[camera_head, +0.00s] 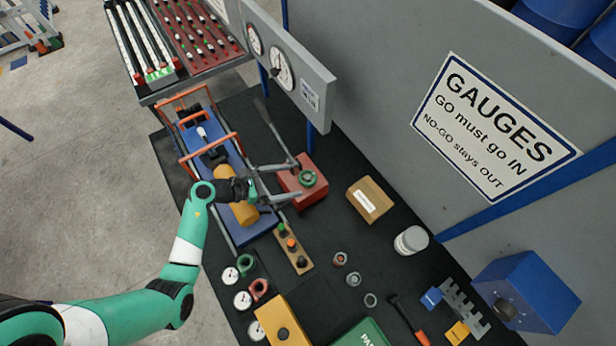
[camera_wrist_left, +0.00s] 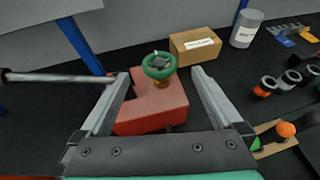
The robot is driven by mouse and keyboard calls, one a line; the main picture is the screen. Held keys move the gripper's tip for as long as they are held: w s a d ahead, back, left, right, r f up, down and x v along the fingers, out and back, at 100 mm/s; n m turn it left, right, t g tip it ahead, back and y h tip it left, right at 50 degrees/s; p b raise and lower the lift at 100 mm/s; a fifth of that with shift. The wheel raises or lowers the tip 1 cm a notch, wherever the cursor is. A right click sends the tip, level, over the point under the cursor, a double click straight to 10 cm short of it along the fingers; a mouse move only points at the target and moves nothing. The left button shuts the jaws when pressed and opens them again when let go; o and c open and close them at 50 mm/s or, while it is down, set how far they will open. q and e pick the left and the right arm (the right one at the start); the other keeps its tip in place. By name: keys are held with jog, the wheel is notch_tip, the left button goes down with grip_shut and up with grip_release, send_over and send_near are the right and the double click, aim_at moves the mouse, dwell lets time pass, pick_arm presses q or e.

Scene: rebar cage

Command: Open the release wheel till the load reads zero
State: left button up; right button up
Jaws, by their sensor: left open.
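The green release wheel (camera_head: 308,178) sits on top of a red pump block (camera_head: 306,198). In the wrist view the wheel (camera_wrist_left: 159,65) stands on a brass stem above the red block (camera_wrist_left: 152,108). My left gripper (camera_head: 297,181) is open, its two fingers reaching toward the wheel from the left. In the wrist view the wheel shows between the fingertips (camera_wrist_left: 161,72), with clear gaps on both sides. A large dial (camera_head: 282,69) and a smaller dial (camera_head: 254,39) are on the grey panel; their readings are too small to tell. My right gripper is not in view.
A long pump lever (camera_head: 275,131) rises from the red block toward the panel. A cardboard box (camera_head: 370,200) and a white tub (camera_head: 411,241) stand to the right. A blue jack rig with an orange cylinder (camera_head: 237,207) lies under my left wrist. Small gauges (camera_head: 242,299) lie in front.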

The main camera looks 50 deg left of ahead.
aim_at(308, 178)
pick_arm(q)
jog(key=b+x, duration=0.1)
jog(key=x, duration=0.6)
jog(key=shift+r, duration=0.1)
